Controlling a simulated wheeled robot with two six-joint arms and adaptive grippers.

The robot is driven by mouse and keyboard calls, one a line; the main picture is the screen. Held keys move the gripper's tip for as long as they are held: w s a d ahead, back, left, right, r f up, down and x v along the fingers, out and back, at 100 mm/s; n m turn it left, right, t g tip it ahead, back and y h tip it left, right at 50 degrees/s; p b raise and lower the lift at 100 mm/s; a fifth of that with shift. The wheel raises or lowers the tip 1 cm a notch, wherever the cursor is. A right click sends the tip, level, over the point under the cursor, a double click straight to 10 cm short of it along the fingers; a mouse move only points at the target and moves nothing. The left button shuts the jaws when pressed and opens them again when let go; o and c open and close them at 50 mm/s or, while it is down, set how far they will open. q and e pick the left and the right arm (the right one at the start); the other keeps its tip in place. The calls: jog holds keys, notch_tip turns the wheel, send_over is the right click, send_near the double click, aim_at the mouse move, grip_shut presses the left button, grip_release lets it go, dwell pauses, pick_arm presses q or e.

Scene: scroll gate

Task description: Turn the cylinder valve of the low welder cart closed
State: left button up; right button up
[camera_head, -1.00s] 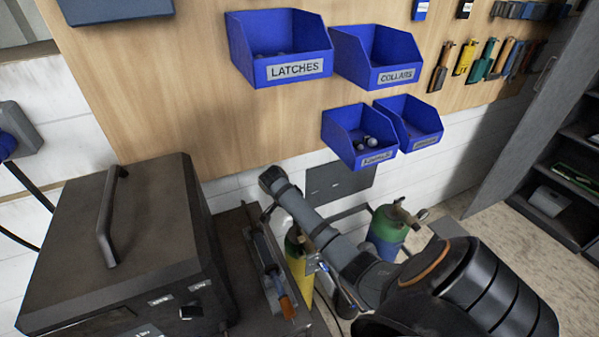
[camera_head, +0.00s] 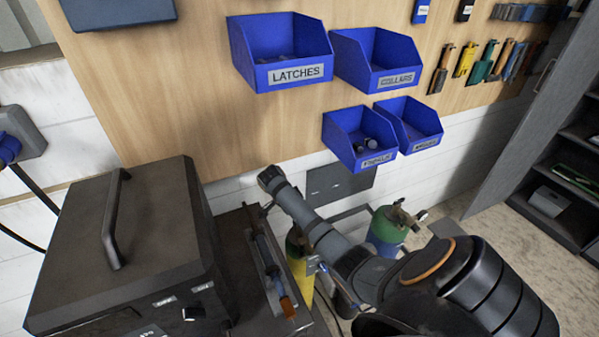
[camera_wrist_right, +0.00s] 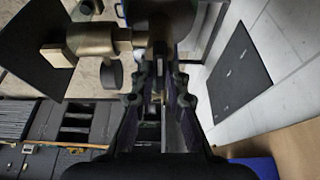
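A dark welder box (camera_head: 70,240) with a handle stands at the left in the head view, beside a dark tray surface (camera_head: 238,232). A yellow cylinder with a green shoulder (camera_head: 299,245) is partly hidden behind my right arm. Another cylinder with a green top (camera_head: 388,226) and a brass valve (camera_head: 400,212) stands right of it. In the wrist view, brass valve fittings (camera_wrist_right: 92,42) with a dark knob (camera_wrist_right: 112,75) lie left of my right gripper (camera_wrist_right: 160,75). Its fingers are close together over a dark area; contact or grip cannot be told. My left gripper is out of view.
Blue bins (camera_head: 283,70) hang on the wooden wall panel above. An open grey cabinet (camera_head: 575,160) stands at the right. A dark plate (camera_head: 340,183) is on the white wall close behind my right arm. Bare floor (camera_head: 510,240) shows at the right.

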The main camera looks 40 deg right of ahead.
jog(key=o, duration=0.4)
jog(key=shift+d, duration=0.1)
jog(key=shift+c, duration=0.2)
jog(key=shift+w+a+r, duration=0.1)
jog(key=shift+a+r, duration=0.1)
jog(key=shift+r, duration=0.15)
jog(key=v, duration=0.6)
jog(key=shift+r, duration=0.35)
jog(key=shift+a, duration=0.1)
